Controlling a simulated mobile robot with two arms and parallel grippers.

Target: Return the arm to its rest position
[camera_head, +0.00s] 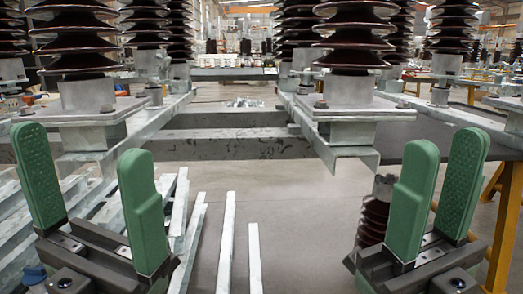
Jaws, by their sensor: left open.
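My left gripper (82,145) is at the lower left of the head view. Its two green fingers stand upright and wide apart, with nothing held between them. My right gripper (444,147) is at the lower right. Its green fingers also point up, seen at an angle, with a narrow gap between them and nothing held. Both grippers are in front of the metal isolator frames. The arms behind the grippers are mostly out of view.
Brown ribbed insulators stand on galvanized frames at left (88,95) and right (345,100). A lone insulator (372,215) is beside my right gripper. Pale metal bars (226,245) lie low in the middle. A yellow stand (507,225) is at far right. Grey floor (310,220) shows between the grippers.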

